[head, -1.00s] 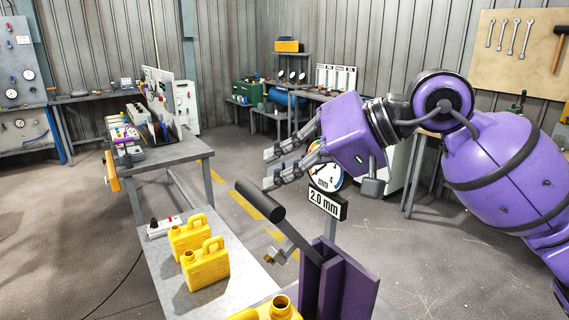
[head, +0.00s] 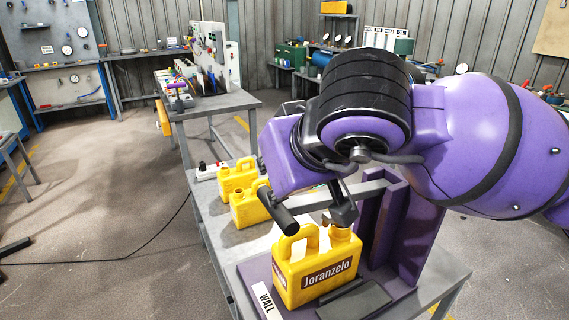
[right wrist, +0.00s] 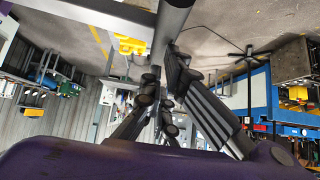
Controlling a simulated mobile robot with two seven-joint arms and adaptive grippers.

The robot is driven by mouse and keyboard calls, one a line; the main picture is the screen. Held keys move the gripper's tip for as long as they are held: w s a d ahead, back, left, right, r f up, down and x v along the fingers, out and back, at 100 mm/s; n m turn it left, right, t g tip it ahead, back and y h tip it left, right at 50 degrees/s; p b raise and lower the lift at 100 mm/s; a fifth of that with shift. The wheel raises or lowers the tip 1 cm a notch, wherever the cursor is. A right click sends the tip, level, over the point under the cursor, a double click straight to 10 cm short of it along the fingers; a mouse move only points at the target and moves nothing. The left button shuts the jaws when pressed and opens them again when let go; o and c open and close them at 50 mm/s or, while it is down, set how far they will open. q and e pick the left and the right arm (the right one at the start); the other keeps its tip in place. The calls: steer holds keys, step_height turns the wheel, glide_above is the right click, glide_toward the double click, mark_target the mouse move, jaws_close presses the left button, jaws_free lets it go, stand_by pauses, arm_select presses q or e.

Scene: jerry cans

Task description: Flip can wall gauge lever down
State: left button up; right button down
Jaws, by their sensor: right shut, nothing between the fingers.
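The yellow can (head: 318,272) labelled Joranzelo stands upright on the purple gauge base, beside a WALL label (head: 265,303). The gauge lever's black handle (head: 278,213) hangs low to the left of the purple post (head: 388,222). Its grey bar slopes down to the left from the post, and a dark probe part (head: 343,205) sits just above the can's neck. My right gripper (head: 285,165) is above the handle, its fingers mostly hidden by my wrist. In the right wrist view its fingers (right wrist: 167,78) are shut and empty close to a dark bar. The dial is hidden.
Two more yellow cans (head: 243,195) stand behind on the grey bench (head: 215,220), near a white power strip (head: 208,170). Another workbench (head: 215,103) with tools stands farther back. The floor to the left is open, with a cable across it.

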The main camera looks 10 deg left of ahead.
mark_target(269, 211)
steer(key=f, duration=0.1)
steer(key=f+b, duration=0.2)
steer(key=shift+s+a+f, duration=0.3)
steer(key=shift+a+f, duration=0.05)
arm_select(q)
steer(key=f, duration=0.2)
steer(key=shift+s+d+f, duration=0.25)
steer(key=shift+d+f, duration=0.05)
steer(key=shift+d, duration=0.05)
arm_select(e)
steer(key=shift+f, duration=0.2)
arm_select(q)
steer(key=shift+s, duration=0.15)
arm_select(e)
steer(key=shift+s+r, duration=0.1)
steer(key=shift+r, duration=0.45)
arm_select(q)
steer(key=shift+w+a+r+p, duration=0.25)
steer(key=shift+a+r+p, duration=0.3)
steer(key=shift+r+p, duration=0.25)
arm_select(e)
steer(key=s+d+r, duration=0.2)
steer(key=s+r, duration=0.5)
steer(key=r, duration=0.3)
arm_select(q)
steer(key=shift+w, duration=0.15)
